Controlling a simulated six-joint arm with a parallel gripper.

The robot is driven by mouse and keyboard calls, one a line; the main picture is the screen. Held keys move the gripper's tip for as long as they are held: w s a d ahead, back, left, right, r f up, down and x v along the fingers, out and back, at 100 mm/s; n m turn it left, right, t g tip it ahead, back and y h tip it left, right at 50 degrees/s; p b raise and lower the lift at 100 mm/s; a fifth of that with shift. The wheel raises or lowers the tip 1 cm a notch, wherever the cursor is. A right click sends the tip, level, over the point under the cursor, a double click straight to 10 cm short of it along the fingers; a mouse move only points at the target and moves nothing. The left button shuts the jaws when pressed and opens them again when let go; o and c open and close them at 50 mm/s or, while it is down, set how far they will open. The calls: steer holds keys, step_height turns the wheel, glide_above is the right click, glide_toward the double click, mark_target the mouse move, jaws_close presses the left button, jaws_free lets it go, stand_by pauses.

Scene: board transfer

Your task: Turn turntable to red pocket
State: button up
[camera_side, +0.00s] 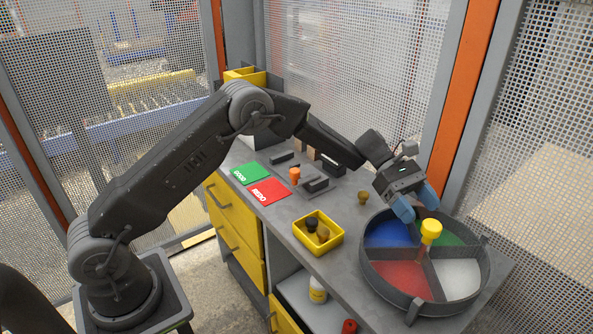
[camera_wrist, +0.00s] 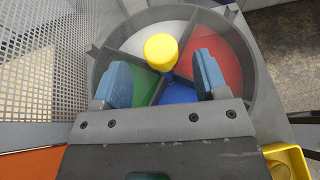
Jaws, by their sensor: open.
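The round grey turntable (camera_side: 371,282) sits at the right end of the bench. It has a red pocket (camera_side: 398,276) at front left, a white pocket (camera_side: 458,277) at front right, a blue pocket (camera_side: 385,234) at back left and a green one (camera_side: 453,238) at back right. A yellow knob (camera_side: 431,229) stands upright at its centre. My gripper (camera_side: 416,203), with blue fingers, is open above the back of the turntable. In the wrist view the knob (camera_wrist: 160,50) appears between the fingertips, slightly beyond them; contact cannot be told.
Green (camera_side: 246,173) and red (camera_side: 266,191) cards, an orange piece (camera_side: 295,175) and dark blocks lie further back. Mesh walls enclose the bench.

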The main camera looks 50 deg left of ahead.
mark_target(397, 226)
steer(key=s+r+v, duration=0.1)
steer(key=v, duration=0.8)
steer(key=s+r+m+t+y, duration=0.2)
steer(key=s+r+m+y, duration=0.2)
steer(key=s, duration=0.8)
steer(key=s+a+r+m+t+y, duration=0.1)
steer(key=s+r+m+y, duration=0.3)
steer(key=s, duration=0.8)
steer(key=shift+r+m+t, duration=0.25)
steer(key=shift+m+t, duration=0.15)
steer(key=shift+m, duration=0.4)
steer(key=shift+w+a, duration=0.1)
